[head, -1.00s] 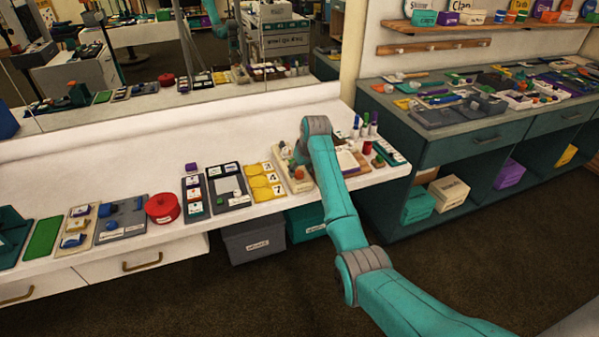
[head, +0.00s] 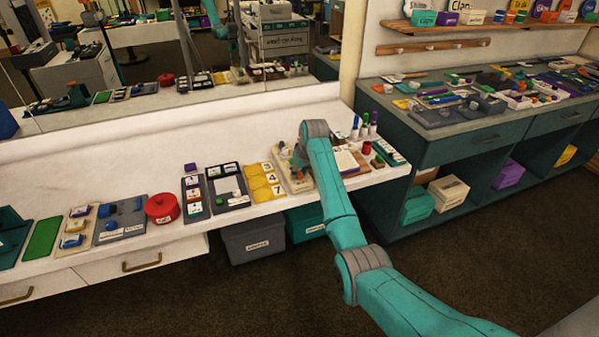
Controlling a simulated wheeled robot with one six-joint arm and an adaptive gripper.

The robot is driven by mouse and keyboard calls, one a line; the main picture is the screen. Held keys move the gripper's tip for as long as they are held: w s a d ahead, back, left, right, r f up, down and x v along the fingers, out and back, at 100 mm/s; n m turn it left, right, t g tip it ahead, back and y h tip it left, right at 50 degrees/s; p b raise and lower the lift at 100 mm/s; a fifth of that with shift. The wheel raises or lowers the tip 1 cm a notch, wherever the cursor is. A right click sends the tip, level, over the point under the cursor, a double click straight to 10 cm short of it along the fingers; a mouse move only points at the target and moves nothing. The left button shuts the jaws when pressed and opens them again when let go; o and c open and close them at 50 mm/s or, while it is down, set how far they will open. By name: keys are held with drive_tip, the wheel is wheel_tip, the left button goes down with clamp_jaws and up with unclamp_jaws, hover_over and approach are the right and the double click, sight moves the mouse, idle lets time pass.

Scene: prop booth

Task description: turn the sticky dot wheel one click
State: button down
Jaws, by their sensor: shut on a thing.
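The sticky dot wheel appears to be the small device on the beige board (head: 283,168) on the white counter, between the yellow number cards and my arm. Its details are small and partly covered, so I cannot read its position. My gripper (head: 298,160) points down at this board, just left of my grey wrist joint, and is mostly hidden by my arm. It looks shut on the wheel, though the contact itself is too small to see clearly. A small orange part (head: 299,174) shows just below it.
Yellow number cards (head: 264,181) and a dark tray (head: 228,187) lie to the left, then a red round tin (head: 162,208). A white pad (head: 345,161) and upright markers (head: 365,125) stand close on the right. A mirror (head: 150,95) runs behind the counter.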

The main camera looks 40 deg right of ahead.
drive_tip(key=shift+n, duration=0.4)
drive_tip(key=n, duration=0.1)
drive_tip(key=n+y, duration=0.1)
drive_tip(key=shift+d+n, duration=0.2)
drive_tip(key=shift+n, duration=0.1)
drive_tip(key=shift+n+g+y, duration=0.4)
drive_tip(key=shift+n+y, duration=0.4)
drive_tip(key=shift+n, duration=1.1)
drive_tip(key=c, duration=0.8)
unclamp_jaws()
drive_tip(key=shift+o, duration=0.2)
drive_tip(key=shift+d+r, duration=0.1)
drive_tip(key=v, duration=1.1)
drive_tip(key=shift+s+d+r, duration=0.15)
drive_tip(key=shift+s+r, duration=0.05)
drive_tip(key=shift+r, duration=0.1)
